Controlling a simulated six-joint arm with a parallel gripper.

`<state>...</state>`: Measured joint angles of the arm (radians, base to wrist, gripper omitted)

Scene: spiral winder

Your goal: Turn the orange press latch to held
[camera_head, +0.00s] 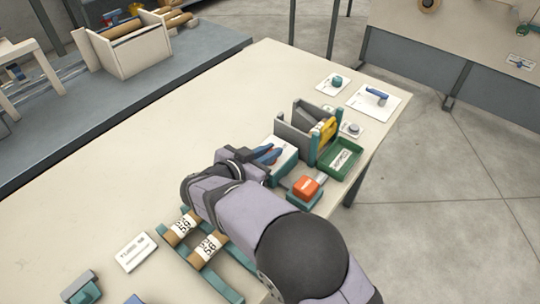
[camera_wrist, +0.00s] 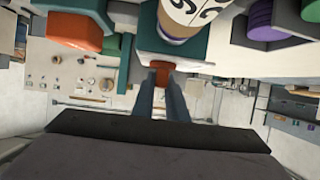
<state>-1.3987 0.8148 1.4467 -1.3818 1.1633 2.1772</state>
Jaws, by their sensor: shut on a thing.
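The orange press latch (camera_wrist: 160,71) shows in the wrist view as a small orange-red piece on the front of a teal block (camera_wrist: 168,48). My gripper (camera_wrist: 160,80) has one finger on each side of it and is shut on it. In the head view my gripper (camera_head: 274,154) reaches right to a white and teal unit (camera_head: 284,172) and hides the latch there. I cannot tell the latch's turn angle. A cardboard roll with a white label (camera_wrist: 187,18) sits just above the teal block.
A larger orange block (camera_head: 305,187) on a teal base stands near my forearm; it also shows in the wrist view (camera_wrist: 76,27). A green tray (camera_head: 340,158) and grey upright plates (camera_head: 293,128) stand beyond. Labelled rolls (camera_head: 207,249) lie in a teal rack.

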